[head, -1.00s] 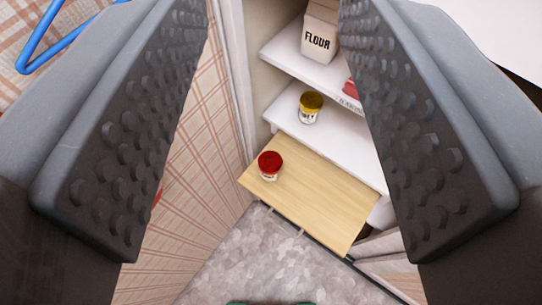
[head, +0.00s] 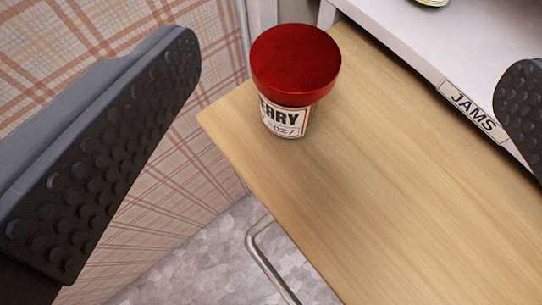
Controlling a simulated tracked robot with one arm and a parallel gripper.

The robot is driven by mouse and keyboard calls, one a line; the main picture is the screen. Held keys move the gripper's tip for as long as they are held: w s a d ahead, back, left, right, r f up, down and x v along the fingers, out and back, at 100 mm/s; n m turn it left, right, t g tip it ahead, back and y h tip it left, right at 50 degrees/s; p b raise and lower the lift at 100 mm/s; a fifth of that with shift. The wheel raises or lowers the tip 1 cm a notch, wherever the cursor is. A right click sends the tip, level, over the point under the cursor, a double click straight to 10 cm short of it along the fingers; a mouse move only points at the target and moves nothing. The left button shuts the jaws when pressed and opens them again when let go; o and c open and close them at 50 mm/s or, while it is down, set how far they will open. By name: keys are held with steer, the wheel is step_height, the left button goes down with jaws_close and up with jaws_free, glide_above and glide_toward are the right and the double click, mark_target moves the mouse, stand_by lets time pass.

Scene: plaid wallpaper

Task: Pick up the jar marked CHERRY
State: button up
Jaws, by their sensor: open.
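A jar with a red lid (head: 295,62) stands upright on a light wooden board (head: 390,190), near the board's far left corner. Its white label reads "ERRY" and "2027"; the start of the word is out of sight around the side. My gripper (head: 360,75) is open, with one dark studded finger at the left and the other partly in view at the right edge. The jar is in the gap between the fingers, nearer the left one, and neither finger appears to touch it.
A white shelf (head: 400,40) with a "JAMS" tag (head: 472,112) is behind the board. Another jar (head: 432,3) is cut off at the top edge. A plaid wall (head: 120,30) stands left. A metal handle (head: 262,255) sticks out below the board's front edge.

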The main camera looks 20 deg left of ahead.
steer(key=b, duration=0.1)
glide_toward(296, 51)
steer(key=shift+y, duration=0.3)
steer(key=x, duration=0.2)
steer(key=b+x, duration=0.1)
steer(key=f+x, duration=0.1)
steer(key=x, duration=0.1)
steer(key=shift+w+d+f+b, duration=0.15)
steer(key=shift+d+f+b, duration=0.1)
steer(key=shift+b, duration=0.1)
steer(key=shift+b+x, duration=1.05)
steer(key=shift+x, duration=1.65)
steer(key=shift+w+a+r, duration=0.1)
steer(key=shift+w, duration=0.25)
steer(key=c, duration=1.3)
